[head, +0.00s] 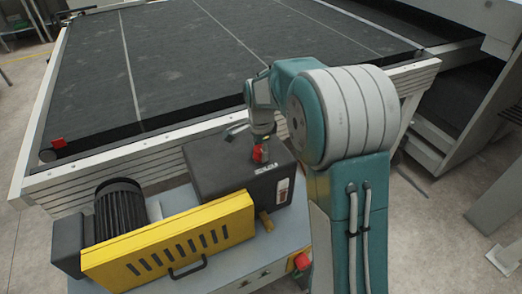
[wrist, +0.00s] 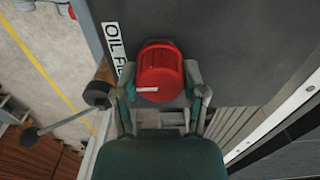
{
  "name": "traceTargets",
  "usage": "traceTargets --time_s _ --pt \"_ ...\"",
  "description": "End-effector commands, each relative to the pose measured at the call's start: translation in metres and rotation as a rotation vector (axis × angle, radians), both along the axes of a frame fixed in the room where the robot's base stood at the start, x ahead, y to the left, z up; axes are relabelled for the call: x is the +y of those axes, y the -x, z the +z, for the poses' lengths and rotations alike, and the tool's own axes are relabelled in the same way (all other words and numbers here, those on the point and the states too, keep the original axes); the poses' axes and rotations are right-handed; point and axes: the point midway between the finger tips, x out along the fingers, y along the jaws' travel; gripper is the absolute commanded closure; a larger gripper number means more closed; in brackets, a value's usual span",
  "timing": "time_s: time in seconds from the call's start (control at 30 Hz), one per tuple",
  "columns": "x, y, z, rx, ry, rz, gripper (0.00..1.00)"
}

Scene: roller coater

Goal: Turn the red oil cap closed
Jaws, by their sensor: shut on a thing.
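The red oil cap (wrist: 160,68) is a ribbed round cap with a small white mark on its near side. It sits on the dark grey oil box (wrist: 230,45), beside a white label reading "OIL FI", the rest hidden. My gripper (wrist: 160,82) has one finger on each side of the cap and is shut on it. In the head view, the red cap (head: 260,153) shows at the top of the dark box (head: 215,165), with my gripper (head: 262,140) directly over it. Much of the fingers is hidden there.
A yellow slotted guard (head: 170,245) with a handle and a black motor (head: 120,207) stand left of the box. The large roller bed (head: 190,60) with its metal rail lies behind. A red knob (head: 302,262) sits at the front. Bare floor (head: 435,220) lies to the right.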

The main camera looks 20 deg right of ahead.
Motion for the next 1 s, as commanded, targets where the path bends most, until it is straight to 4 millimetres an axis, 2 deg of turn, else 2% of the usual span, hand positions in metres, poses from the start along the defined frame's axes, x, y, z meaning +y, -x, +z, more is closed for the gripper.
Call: traceTargets --time_s 0.6,0.63,0.7,1.0 --pt "0.0023 0.0005 -0.002 0.004 -0.003 -0.044 0.92" --pt "0.0024 0.0006 -0.0019 0.003 -0.003 -0.044 0.4" --pt "0.0023 0.0004 -0.0018 0.003 -0.003 -0.044 0.1" --pt "0.0009 0.0003 -0.0004 0.0 -0.001 -0.044 0.1"
